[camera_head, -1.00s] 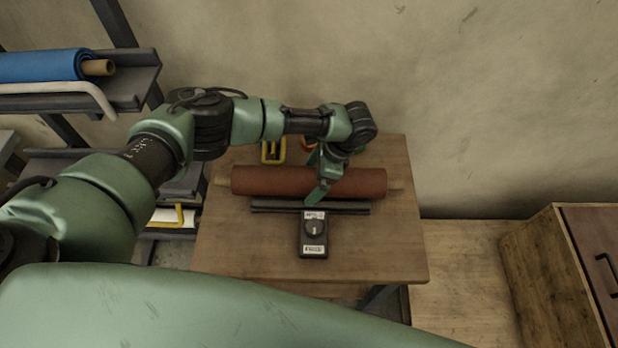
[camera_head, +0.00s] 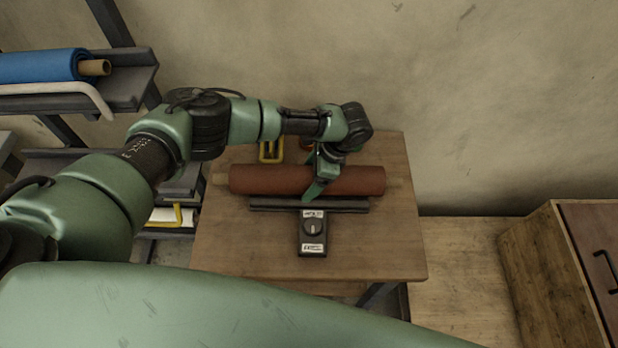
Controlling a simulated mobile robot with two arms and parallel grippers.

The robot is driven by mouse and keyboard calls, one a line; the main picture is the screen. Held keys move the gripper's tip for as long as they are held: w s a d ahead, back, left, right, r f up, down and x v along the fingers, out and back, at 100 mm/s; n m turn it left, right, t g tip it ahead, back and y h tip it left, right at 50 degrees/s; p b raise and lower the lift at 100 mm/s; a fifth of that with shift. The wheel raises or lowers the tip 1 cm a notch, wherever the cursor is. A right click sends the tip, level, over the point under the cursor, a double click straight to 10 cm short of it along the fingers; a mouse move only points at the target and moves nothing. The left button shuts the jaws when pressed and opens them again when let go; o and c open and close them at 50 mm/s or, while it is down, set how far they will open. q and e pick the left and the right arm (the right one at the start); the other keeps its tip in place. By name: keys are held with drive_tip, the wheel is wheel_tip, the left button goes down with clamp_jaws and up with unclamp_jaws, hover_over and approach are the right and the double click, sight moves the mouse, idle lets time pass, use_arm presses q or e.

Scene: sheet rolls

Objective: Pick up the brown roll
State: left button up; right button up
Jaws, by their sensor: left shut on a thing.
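The brown roll (camera_head: 265,180) lies crosswise over the small wooden table, with pale core ends sticking out on both sides. My left gripper (camera_head: 318,183) reaches down from above and is shut on the roll a little right of its middle, with one green finger showing on the near side. The far finger is mostly hidden behind the roll and the gripper. I cannot tell whether the roll is clear of its support. My right gripper is not in view.
A black device with a dial (camera_head: 312,232) and a dark bar (camera_head: 275,204) sit just in front of the roll on the wooden table (camera_head: 370,245). A rack with a blue roll (camera_head: 40,66) stands at left. A wooden cabinet (camera_head: 555,265) stands at right.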

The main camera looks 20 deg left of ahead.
use_arm(q)
wheel_tip(320, 180, up, 20)
drive_tip(key=b, duration=0.3)
